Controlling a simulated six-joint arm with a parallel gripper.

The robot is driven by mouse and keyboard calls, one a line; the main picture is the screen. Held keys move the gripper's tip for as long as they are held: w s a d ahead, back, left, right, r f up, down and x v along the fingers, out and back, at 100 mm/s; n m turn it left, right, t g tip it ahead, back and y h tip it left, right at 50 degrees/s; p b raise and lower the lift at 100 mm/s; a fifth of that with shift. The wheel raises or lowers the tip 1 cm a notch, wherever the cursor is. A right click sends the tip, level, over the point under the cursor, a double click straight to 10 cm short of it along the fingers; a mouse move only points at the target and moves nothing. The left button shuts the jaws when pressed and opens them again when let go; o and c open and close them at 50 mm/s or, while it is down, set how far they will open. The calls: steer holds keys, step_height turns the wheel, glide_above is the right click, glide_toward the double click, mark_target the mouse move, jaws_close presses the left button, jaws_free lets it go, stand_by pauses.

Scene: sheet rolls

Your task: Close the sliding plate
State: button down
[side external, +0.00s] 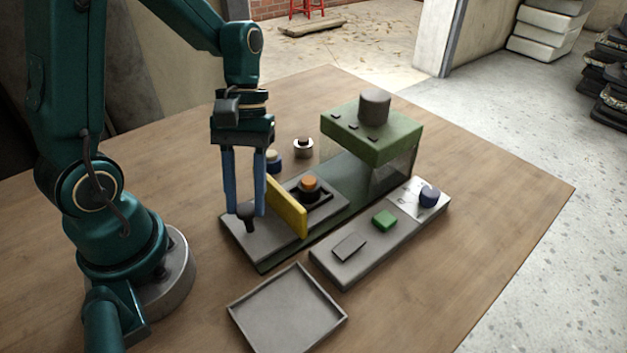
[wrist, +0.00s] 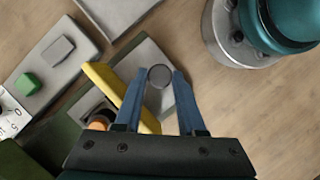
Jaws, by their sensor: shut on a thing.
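A grey plate (side external: 268,241) lies on a dark green base (side external: 345,185), and a yellow upright panel (side external: 288,208) stands across it. A dark round knob (side external: 246,214) rises from the plate's near-left end. My gripper (side external: 245,210) points down with its blue fingers on either side of the knob, shut on it. The wrist view shows the knob (wrist: 160,76) between the fingertips and the yellow panel (wrist: 112,82) just left of them. An orange-topped dark piece (side external: 309,184) sits in a dark recess beyond the panel. I cannot tell which part is the sliding plate.
A green block housing (side external: 370,140) with a dark cylinder on top stands at the back of the base. A grey strip (side external: 345,262) with a green button and a blue knob lies to the right. An empty grey tray (side external: 288,310) lies in front. Two small round pieces stand behind.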

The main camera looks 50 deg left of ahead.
steer(key=shift+w, duration=0.1)
steer(key=w, duration=1.3)
steer(key=shift+w+a, duration=0.1)
steer(key=shift+w, duration=0.4)
steer(key=c, duration=0.5)
jaws_free()
steer(key=shift+v, duration=2.6)
